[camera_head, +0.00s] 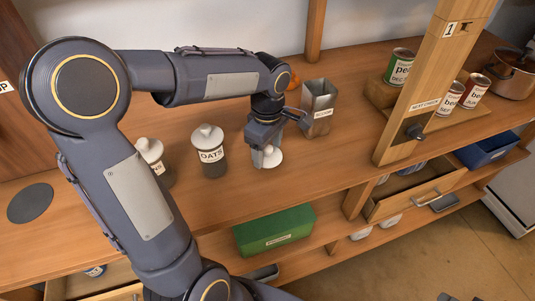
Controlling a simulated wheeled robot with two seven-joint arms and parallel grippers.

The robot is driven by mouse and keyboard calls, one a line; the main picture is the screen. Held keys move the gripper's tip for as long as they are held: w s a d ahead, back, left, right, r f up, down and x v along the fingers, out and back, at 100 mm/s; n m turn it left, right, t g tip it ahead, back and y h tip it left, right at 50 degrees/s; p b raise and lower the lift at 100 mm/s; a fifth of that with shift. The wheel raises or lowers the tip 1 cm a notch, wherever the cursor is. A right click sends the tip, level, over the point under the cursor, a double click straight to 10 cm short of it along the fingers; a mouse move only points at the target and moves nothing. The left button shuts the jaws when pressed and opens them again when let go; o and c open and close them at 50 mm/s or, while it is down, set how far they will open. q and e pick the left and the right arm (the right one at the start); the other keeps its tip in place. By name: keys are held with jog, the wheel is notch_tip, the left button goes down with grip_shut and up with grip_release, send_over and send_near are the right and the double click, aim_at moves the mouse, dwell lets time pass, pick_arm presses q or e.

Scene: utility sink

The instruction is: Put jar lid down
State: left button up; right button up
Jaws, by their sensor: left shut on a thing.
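The white jar lid (276,160) shows below my left gripper (266,152), whose fingers are shut on it. The lid is low over the wooden counter, or touching it; I cannot tell which. The fingers hide part of the lid. My left arm reaches across the picture from the left and comes down to the counter. My right gripper is not in view.
A lidded jar marked OATS (212,164) and another lidded jar (152,155) stand left of the gripper. An open metal canister (318,104) stands close behind right. A wooden post (422,85) rises farther right. Counter (330,158) right of the lid is clear.

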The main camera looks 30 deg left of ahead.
aim_at(268, 155)
pick_arm(q)
jog(key=shift+f, duration=1.4)
jog(key=shift+f, duration=0.1)
jog(key=shift+f, duration=0.15)
jog(key=o, duration=1)
